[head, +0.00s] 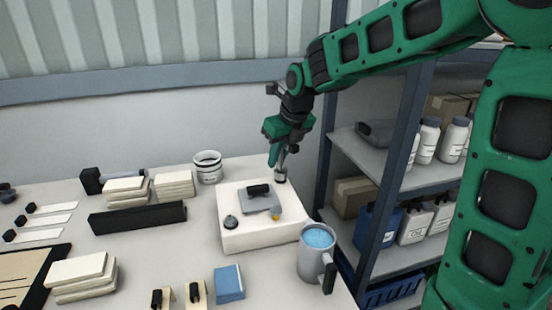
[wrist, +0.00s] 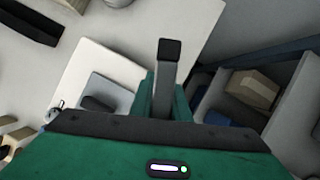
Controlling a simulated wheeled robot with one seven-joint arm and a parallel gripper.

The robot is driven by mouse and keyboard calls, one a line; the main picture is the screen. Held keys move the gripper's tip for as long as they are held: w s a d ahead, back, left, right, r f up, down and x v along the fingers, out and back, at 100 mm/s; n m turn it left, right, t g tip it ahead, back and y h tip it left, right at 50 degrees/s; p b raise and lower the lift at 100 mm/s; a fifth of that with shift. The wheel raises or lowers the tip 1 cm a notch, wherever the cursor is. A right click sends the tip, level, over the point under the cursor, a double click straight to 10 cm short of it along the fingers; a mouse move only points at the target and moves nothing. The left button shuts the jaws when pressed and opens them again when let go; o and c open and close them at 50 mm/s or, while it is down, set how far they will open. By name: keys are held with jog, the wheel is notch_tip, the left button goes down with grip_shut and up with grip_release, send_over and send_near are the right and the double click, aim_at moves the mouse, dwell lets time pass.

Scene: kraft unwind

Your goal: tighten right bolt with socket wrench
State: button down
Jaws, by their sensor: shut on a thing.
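My gripper (head: 277,152) is above the back right part of a white block (head: 262,240), pointing down, shut on the socket wrench (head: 284,160). The wrench's lower end is at or just above the block's back right edge; contact cannot be told. In the wrist view the grey, dark-tipped wrench (wrist: 166,75) sticks out between the green fingers. A grey plate (head: 259,204) with a black handle (head: 258,190) is on the block. A dark round bolt-like piece (head: 231,222) is at the block's left. A right bolt is not clearly visible.
A grey mug (head: 313,262) with blue content stands close at the block's front right. A white cup (head: 208,167) stands behind left. A black bar (head: 138,219) and stacked pale blocks (head: 174,185) lie left. A shelf (head: 400,180) with bottles rises right of the table.

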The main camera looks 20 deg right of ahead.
jog(key=shift+r, duration=2.55)
